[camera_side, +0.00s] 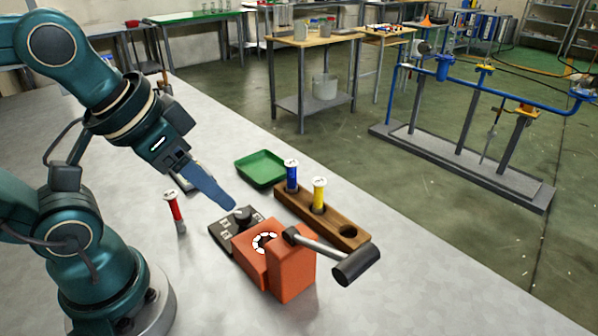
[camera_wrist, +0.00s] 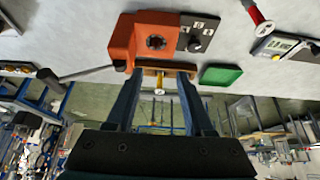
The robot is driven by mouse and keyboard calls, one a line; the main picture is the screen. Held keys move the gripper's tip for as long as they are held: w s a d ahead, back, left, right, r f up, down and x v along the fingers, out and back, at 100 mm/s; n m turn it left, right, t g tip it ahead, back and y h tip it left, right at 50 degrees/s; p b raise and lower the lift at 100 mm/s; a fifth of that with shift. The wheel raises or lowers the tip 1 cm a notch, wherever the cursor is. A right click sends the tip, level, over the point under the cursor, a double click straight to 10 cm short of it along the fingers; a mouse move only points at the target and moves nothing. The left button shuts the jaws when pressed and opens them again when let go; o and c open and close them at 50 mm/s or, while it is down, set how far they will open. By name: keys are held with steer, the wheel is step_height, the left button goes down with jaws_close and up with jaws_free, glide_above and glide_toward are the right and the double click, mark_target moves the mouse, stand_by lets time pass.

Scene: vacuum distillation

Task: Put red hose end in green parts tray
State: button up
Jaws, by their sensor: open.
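The red hose end (camera_side: 176,212), with a white cap, stands upright on the grey table left of the black knob panel. It also shows at the top right of the wrist view (camera_wrist: 254,13). The green parts tray (camera_side: 262,168) lies flat beyond the panel and looks empty; it shows too in the wrist view (camera_wrist: 220,75). My gripper (camera_side: 226,203) is above the table, between the red hose end and the orange block, touching neither. In the wrist view my gripper (camera_wrist: 158,82) has its fingers apart with nothing held between them.
A wooden rack (camera_side: 345,232) holds a blue hose end (camera_side: 291,177) and a yellow one (camera_side: 319,196). The orange block (camera_side: 292,270) with its black-ended lever (camera_side: 355,267) stands in front, beside the knob panel (camera_side: 228,238). A digital meter (camera_wrist: 278,45) lies near the red hose end.

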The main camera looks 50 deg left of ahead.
step_height(320, 180, up, 3)
steer(key=m+g+y, duration=0.9)
steer(key=m+y, duration=0.4)
steer(key=m, duration=0.2)
glide_above(176, 207)
steer(key=d, duration=0.1)
step_height(176, 207, down, 15)
steer(key=shift+w+d, duration=0.1)
steer(key=shift+w, duration=0.05)
steer(key=shift+f, duration=0.5)
steer(key=shift+x, duration=2.6)
